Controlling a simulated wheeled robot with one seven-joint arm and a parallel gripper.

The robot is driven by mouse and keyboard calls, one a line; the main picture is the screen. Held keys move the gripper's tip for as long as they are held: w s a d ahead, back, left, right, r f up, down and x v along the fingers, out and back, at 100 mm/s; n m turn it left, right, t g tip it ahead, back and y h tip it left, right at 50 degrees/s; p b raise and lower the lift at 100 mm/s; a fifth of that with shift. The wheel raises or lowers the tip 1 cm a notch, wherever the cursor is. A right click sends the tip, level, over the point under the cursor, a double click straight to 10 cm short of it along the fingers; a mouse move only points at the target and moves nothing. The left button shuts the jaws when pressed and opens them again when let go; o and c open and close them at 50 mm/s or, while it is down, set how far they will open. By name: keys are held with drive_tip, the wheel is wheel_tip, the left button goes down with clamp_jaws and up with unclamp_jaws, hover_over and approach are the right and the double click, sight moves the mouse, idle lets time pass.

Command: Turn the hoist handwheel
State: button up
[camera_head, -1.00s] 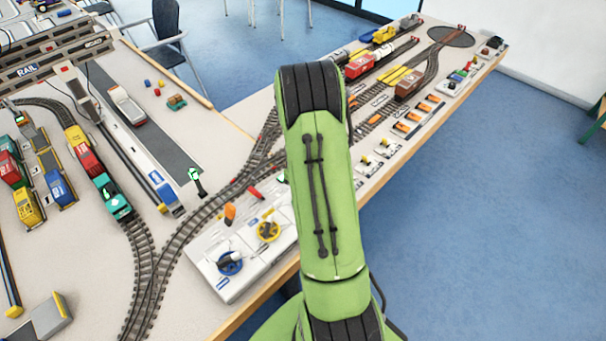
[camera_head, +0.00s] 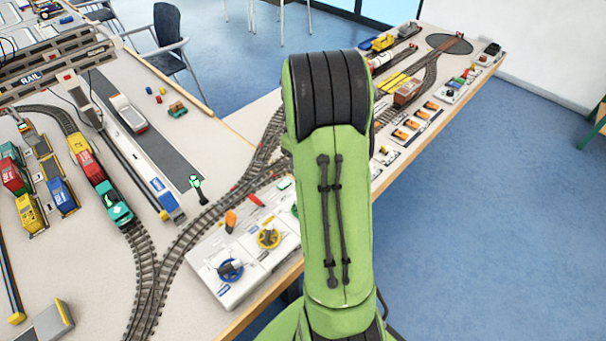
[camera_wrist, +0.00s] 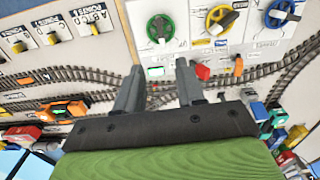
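Several handwheels sit on a white control panel (camera_head: 222,292) by the table's front edge: a blue handwheel (camera_head: 230,270) and a yellow handwheel (camera_head: 268,238). In the wrist view a green handwheel (camera_wrist: 160,28) shows beside the yellow handwheel (camera_wrist: 222,18) and the blue handwheel (camera_wrist: 280,12). My arm hides the green one in the head view. The panel labels are too small to read, so I cannot tell which wheel is the hoist's. My gripper (camera_wrist: 159,84) is open and empty, its fingers apart from the wheels, over the rails. It is hidden in the head view.
A rail track (camera_head: 180,245) runs behind the panel. A red lever (camera_head: 256,199) and an orange lever (camera_head: 230,221) stand on the panel. A teal locomotive (camera_head: 114,205) and a small green signal (camera_head: 197,188) stand nearby. Open floor (camera_head: 480,220) lies right of the table.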

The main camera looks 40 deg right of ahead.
wheel_tip(320, 180, down, 16)
drive_tip(key=b, duration=0.9)
drive_tip(key=shift+s+f, duration=0.15)
clamp_jaws()
